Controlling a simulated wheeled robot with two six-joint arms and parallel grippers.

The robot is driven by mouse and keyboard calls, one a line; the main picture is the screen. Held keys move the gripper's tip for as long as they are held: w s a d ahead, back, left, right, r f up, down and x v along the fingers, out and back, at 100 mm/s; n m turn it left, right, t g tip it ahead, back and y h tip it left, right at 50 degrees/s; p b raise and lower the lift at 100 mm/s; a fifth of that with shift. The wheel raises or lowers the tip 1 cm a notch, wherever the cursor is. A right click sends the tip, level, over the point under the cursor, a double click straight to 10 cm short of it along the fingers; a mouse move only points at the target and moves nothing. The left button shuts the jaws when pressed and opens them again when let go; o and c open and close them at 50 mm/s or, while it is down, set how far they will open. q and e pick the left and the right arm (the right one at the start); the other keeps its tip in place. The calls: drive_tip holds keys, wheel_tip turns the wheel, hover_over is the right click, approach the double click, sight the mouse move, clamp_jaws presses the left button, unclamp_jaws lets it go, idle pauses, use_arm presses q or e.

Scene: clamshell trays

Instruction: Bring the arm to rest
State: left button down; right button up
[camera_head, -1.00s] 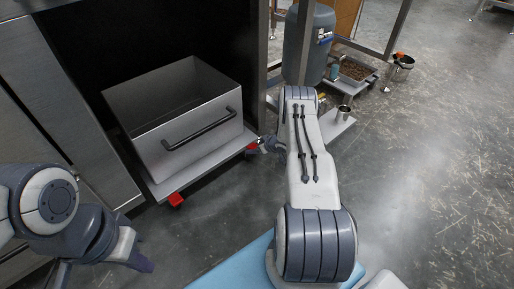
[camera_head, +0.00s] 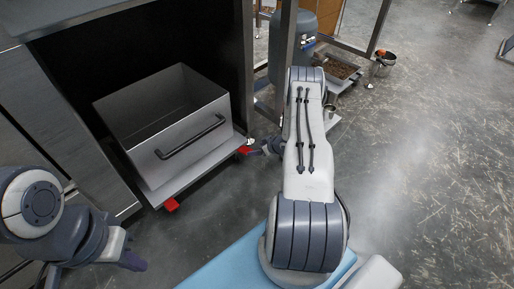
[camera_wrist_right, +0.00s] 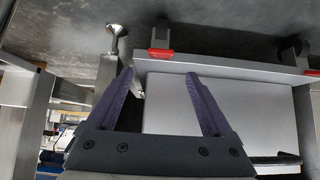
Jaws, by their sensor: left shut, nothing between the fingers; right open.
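My left gripper (camera_head: 130,262) is at the lower left of the head view, shut and empty, over the floor. My right arm reaches forward from the bottom centre of the head view. My right gripper (camera_head: 262,148) is small there, near the right corner of the cart, and partly hidden. In the right wrist view, its two purple fingers (camera_wrist_right: 164,100) are spread apart with nothing between them. The metal bin's flat side lies beyond the right finger in that view. I cannot tell how far it is from the fingers.
A metal bin (camera_head: 205,97) with a dark handle sits on a low cart (camera_head: 192,172) with red corner parts, by a dark recess. Beyond my right arm are a grey cylinder (camera_head: 303,50), a tray of brown material (camera_head: 335,67) and a metal cup (camera_head: 382,68). Floor at right is open.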

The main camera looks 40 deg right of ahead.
idle(0.3)
drive_tip(key=w+a+r+n+g+h+p, duration=0.1)
drive_tip(key=w+a+r, duration=0.3)
drive_tip(key=a+r, duration=0.3)
drive_tip(key=w+a+r+n+g+p, duration=0.1)
drive_tip(key=w+a+r, duration=0.25)
drive_tip(key=r, duration=0.55)
drive_tip(key=s+a+r+g+p, duration=0.15)
drive_tip(key=s+a+r, duration=0.25)
drive_tip(key=a+r, duration=0.95)
drive_tip(key=s+a+r+n+g+p, duration=0.1)
drive_tip(key=s+a+r, duration=0.3)
drive_tip(key=s+a, duration=0.2)
drive_tip(key=s+a+r+n+g, duration=0.1)
drive_tip(key=s+a+r, duration=0.2)
drive_tip(key=s+a, duration=0.35)
drive_tip(key=s+a+r+n+g+y+p, duration=0.15)
drive_tip(key=s+r, duration=0.25)
drive_tip(key=s, duration=0.7)
drive_tip(key=s+a+r+n+g+h+p, duration=0.1)
drive_tip(key=s+a+r+g, duration=0.15)
drive_tip(key=s, duration=0.85)
wheel_tip(320, 180, up, 37)
drive_tip(key=p, duration=3.7)
drive_tip(key=shift+w+a, duration=0.25)
drive_tip(key=shift+a, duration=0.15)
